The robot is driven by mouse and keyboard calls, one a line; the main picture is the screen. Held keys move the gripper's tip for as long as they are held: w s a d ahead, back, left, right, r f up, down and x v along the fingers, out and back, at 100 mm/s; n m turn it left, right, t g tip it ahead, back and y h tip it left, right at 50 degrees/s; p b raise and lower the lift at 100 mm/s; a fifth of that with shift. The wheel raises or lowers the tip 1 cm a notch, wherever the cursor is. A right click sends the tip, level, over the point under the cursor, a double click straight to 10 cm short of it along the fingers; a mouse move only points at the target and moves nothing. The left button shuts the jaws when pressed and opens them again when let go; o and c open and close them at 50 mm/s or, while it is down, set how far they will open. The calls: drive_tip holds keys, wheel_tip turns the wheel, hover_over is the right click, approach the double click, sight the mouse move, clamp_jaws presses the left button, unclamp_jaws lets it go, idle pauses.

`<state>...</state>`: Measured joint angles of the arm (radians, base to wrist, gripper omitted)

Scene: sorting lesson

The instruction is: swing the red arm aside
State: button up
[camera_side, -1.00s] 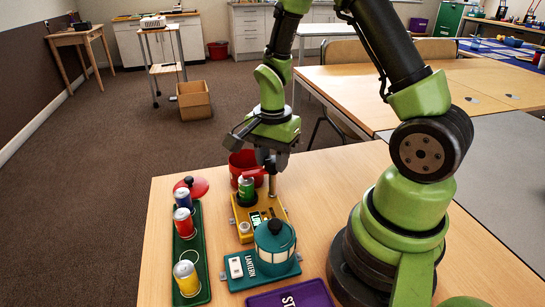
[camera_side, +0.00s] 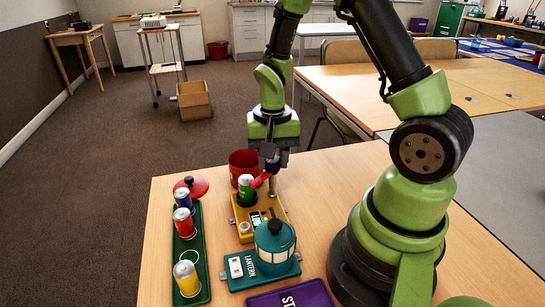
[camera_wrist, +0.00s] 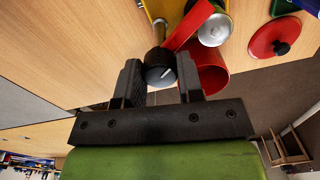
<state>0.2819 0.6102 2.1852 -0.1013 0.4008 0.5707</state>
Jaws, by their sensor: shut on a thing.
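The red arm (camera_side: 259,182) is a flat bar on a post on the yellow stand (camera_side: 240,213). It also shows in the wrist view (camera_wrist: 189,24). In the side view it points toward the lower left, beside the green can (camera_side: 245,184) in the stand. In the wrist view it runs just left of the can's silver top (camera_wrist: 213,30). My gripper (camera_side: 270,163) is above the post, pointing down. In the wrist view my gripper (camera_wrist: 160,75) is shut on the dark round knob (camera_wrist: 159,68) at the arm's pivot end.
A red bucket (camera_side: 238,160) stands behind the stand. A green tray (camera_side: 185,255) with several cans is at the left, near a red lid (camera_side: 197,186). A teal lantern (camera_side: 275,243) stands in front, with a purple tray (camera_side: 290,297) nearer. The tabletop right of the stand is clear.

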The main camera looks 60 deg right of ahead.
drive_tip(key=n, duration=0.5)
drive_tip(key=shift+n, duration=0.3)
drive_tip(key=n, duration=0.5)
drive_tip(key=shift+n, duration=0.3)
drive_tip(key=o, duration=0.9)
wheel_tip(320, 180, up, 10)
